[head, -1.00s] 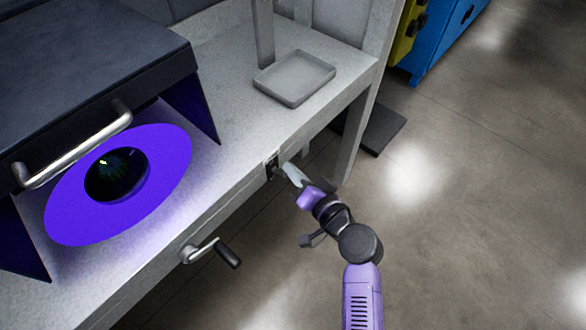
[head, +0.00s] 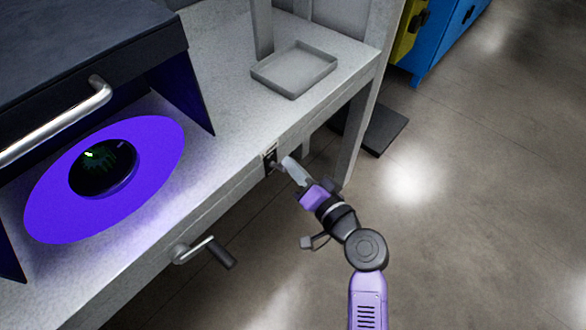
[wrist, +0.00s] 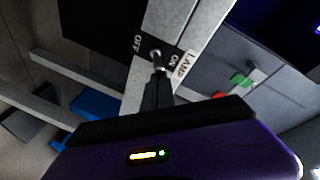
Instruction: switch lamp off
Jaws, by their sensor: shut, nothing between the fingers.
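The lamp switch (head: 270,160) is a small dark plate on the front edge of the grey bench. In the wrist view its metal toggle (wrist: 155,53) stands between the words OFF, on the left, and ON, on the right, beside a LAMP label (wrist: 186,63). I cannot tell which way the toggle leans. My gripper (head: 289,164) is shut and empty, its tips close to the switch on the right. In the wrist view the fingertips (wrist: 160,72) are at the toggle; contact is unclear. Violet light shines on the round disc (head: 155,150) under the dark hood.
A crank handle (head: 205,251) sticks out of the bench front, left of my gripper. A grey tray (head: 293,69) sits on the bench top. A dark hood (head: 80,45) with a bar handle covers the left. Open floor (head: 480,220) lies to the right.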

